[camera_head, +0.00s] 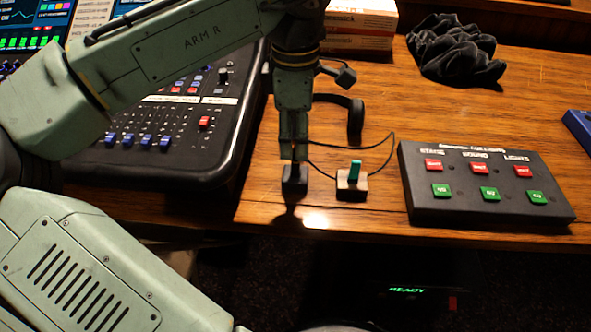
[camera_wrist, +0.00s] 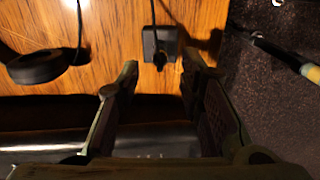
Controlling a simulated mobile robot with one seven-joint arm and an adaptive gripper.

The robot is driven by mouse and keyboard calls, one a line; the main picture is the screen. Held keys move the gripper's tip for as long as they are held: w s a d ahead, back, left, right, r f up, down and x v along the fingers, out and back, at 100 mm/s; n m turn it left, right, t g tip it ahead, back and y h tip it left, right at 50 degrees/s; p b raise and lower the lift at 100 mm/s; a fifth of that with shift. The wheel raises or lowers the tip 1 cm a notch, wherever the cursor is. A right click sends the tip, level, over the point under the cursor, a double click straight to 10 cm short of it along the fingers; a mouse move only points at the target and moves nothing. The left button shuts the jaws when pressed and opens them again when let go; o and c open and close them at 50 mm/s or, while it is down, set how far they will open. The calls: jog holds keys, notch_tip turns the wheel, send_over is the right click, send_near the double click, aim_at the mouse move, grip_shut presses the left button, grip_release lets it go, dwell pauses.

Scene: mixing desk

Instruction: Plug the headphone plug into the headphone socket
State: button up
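My gripper (camera_head: 293,150) points down just above a small black block (camera_head: 294,178) near the table's front edge. In the wrist view my gripper (camera_wrist: 160,66) has its two fingers apart. The black block (camera_wrist: 150,42) shows beyond the fingertips. A small dark plug-like piece (camera_wrist: 160,60) with a thin cable is at the block, between the lines of the fingers; I cannot tell whether it is seated in it. The headphones (camera_head: 355,116) lie behind, partly hidden by my arm; an ear cup (camera_wrist: 35,66) shows in the wrist view. I cannot make out the socket opening.
A wooden block with an upright green piece (camera_head: 354,172) stands to the right, a cable (camera_head: 392,150) looping by it. A black button box (camera_head: 485,186) is further right. The mixing desk (camera_head: 200,140) is left. A dark cloth (camera_head: 455,52) and boxes (camera_head: 360,22) lie behind.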

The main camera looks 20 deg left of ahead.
aim_at(295, 155)
notch_tip(295, 155, down, 6)
jog(key=b, duration=0.3)
jog(key=shift+r+p, duration=0.1)
jog(key=shift+p, duration=0.45)
dwell(0.9)
jog(key=shift+c, duration=0.4)
grip_shut()
dwell(0.4)
jog(key=shift+r, duration=0.1)
jog(key=shift+r+p, duration=2.85)
jog(key=shift+p, duration=0.05)
